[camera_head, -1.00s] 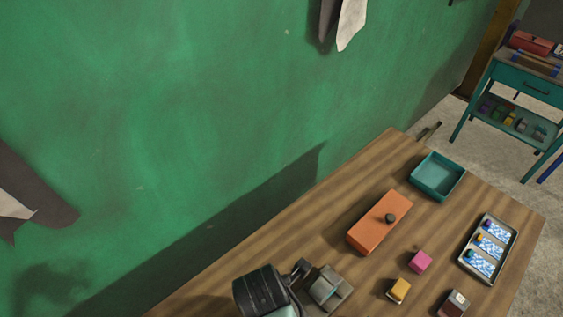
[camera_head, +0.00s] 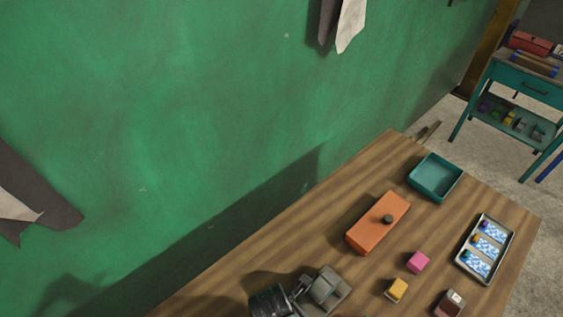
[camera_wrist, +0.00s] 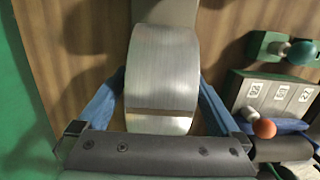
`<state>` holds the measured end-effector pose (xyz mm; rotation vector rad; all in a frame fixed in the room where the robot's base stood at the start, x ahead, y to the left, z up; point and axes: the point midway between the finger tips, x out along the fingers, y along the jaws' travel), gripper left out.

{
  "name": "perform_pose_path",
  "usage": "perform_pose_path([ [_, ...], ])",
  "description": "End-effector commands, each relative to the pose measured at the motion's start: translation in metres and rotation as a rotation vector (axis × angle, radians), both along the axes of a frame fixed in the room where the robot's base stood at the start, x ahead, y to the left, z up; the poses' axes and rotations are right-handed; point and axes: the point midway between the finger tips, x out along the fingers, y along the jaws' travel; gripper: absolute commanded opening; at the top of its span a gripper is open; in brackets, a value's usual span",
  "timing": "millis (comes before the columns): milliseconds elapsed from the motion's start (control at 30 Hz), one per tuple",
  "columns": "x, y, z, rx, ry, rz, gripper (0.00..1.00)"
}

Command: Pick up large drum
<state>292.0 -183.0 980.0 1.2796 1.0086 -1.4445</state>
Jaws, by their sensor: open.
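A wide, silvery, brushed-metal drum (camera_wrist: 163,70) fills the middle of the wrist view, with its curved face toward me. My gripper (camera_wrist: 162,88) is open, with one blue finger on each side of the drum. The fingers look close to its sides, but I cannot tell whether they touch. The dark palm lies across the bottom of the view. In the head view, a grey metal piece (camera_head: 327,288) sits on the table beside my dark wrist; whether it is the drum is unclear.
The wooden table (camera_head: 375,170) holds an orange box (camera_head: 370,232) with a dark knob, a teal tray (camera_head: 435,178), a pink block (camera_head: 417,262), a yellow block (camera_head: 396,289), a brown block (camera_head: 449,303) and a patterned metal tray (camera_head: 484,250). A green wall (camera_head: 150,120) runs along the left.

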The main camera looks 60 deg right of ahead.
Motion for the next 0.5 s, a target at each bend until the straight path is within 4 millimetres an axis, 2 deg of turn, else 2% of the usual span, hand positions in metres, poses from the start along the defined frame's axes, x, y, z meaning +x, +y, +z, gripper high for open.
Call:
perform_pose_path([
  [33, 0.0002, 0.0000, 0.0002, 0.000, 0.000, 0.000, 1.00],
  [67, 0.0002, 0.0000, 0.0002, 0.000, 0.000, 0.000, 0.95],
  [500, 0.0001, 0.0000, 0.0005, 0.000, 0.000, 0.000, 0.15],
])
